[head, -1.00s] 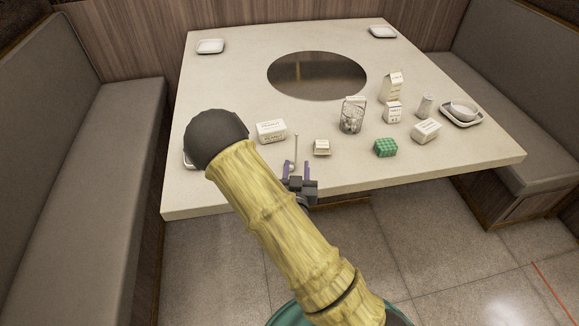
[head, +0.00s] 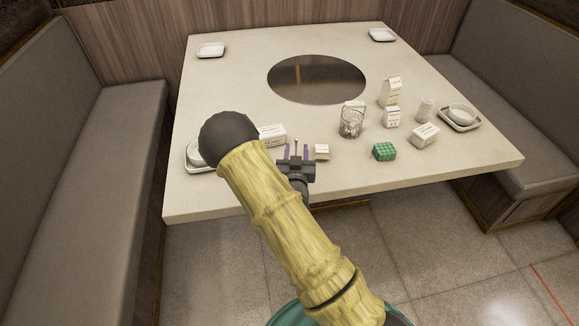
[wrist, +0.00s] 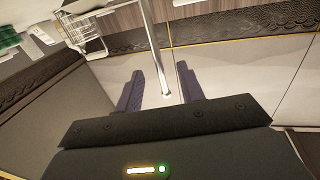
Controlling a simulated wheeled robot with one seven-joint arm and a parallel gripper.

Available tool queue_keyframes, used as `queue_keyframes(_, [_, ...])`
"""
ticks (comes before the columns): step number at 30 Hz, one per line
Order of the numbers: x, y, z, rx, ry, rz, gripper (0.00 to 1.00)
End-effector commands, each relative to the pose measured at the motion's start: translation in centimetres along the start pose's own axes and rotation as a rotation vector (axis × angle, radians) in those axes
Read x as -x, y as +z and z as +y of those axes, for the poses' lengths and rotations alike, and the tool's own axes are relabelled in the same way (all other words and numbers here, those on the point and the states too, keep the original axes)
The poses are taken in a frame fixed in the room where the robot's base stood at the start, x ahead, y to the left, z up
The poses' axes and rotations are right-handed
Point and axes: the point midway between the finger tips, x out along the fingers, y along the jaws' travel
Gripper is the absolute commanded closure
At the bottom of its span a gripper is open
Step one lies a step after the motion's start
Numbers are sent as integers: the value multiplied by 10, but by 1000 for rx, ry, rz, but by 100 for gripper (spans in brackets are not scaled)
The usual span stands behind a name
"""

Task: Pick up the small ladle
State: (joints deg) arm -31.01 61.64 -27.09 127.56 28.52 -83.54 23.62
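The small ladle (wrist: 155,50) shows in the wrist view as a thin, shiny upright rod running between my two fingers. In the head view only a bit of its thin handle (head: 296,142) shows between the fingertips; its lower part is hidden behind my gripper. My gripper (head: 297,150) is at the table's near side, its purple fingers pointing away from me. In the wrist view my gripper (wrist: 160,69) is open, with a finger on each side of the rod and gaps visible between them.
On the table (head: 230,195), a small carton (head: 322,152) stands close right of my gripper and a white box (head: 272,135) behind left. A wire basket (head: 351,122), a green block (head: 384,152) and several cartons lie farther right. A dark round plate (head: 317,80) is at the back.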

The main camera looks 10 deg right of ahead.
Motion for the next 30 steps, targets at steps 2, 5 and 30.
queue_keyframes(2, [-12, -2, -2, 0, 0, 3, 62])
queue_keyframes(5, [-26, -1, -1, 1, 2, 2, 62])
queue_keyframes(30, [-35, 0, -2, 0, 0, 1, 99])
